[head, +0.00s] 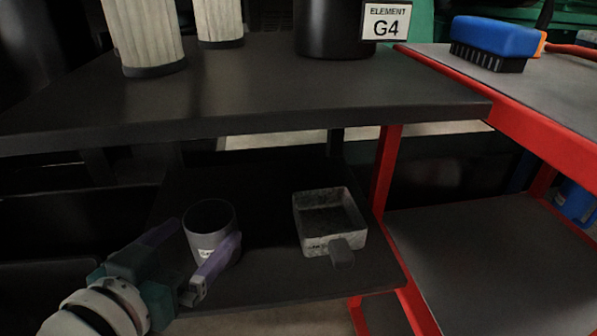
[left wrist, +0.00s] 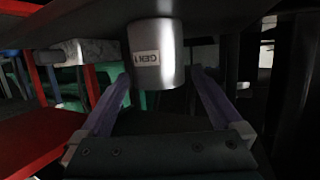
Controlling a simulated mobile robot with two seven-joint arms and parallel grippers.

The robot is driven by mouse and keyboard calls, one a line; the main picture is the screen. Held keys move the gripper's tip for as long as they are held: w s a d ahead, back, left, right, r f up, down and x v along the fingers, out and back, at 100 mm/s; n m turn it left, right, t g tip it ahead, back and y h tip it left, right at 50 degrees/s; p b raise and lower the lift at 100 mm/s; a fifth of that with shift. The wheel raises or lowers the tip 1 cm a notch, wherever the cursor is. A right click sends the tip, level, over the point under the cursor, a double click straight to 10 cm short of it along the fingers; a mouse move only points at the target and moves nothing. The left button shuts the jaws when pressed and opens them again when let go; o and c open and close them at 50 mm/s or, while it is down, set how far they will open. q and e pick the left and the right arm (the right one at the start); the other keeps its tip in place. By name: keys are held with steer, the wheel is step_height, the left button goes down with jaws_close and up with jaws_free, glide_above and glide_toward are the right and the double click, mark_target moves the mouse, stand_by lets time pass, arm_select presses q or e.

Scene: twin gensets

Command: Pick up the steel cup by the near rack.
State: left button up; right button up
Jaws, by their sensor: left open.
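The steel cup (head: 209,218), a grey cylinder with a small white label, stands upright on the dark lower shelf. It also shows in the left wrist view (left wrist: 157,45), where the picture looks upside down and the label begins with "GEN". My left gripper (head: 207,234) is open, with one purple finger on each side of the cup's body. In the left wrist view the fingers (left wrist: 160,78) flank the cup; a gap shows on the right, and contact on the left is unclear. My right gripper is not in view.
A grey square tray (head: 351,219) with a handle sits right of the cup on the same shelf. The dark upper shelf (head: 250,95) overhangs behind, holding pleated filters and a black element marked G4. A red-framed cart (head: 540,138) with a blue brush stands at right.

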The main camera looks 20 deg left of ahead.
mark_target(222, 215)
arm_select(q)
steer(key=shift+b+x, duration=0.3)
steer(key=shift+x, duration=0.65)
steer(key=b+x, duration=0.2)
steer(key=x, duration=0.2)
steer(key=shift+w+d+f+b, duration=0.1)
steer(key=shift+w+f+b, duration=0.15)
steer(key=shift+f+b, duration=0.05)
steer(key=shift+w, duration=0.3)
steer(key=shift+c, duration=0.2)
steer(key=c, duration=1.2)
steer(key=shift+c, duration=0.3)
steer(key=shift+r, duration=0.15)
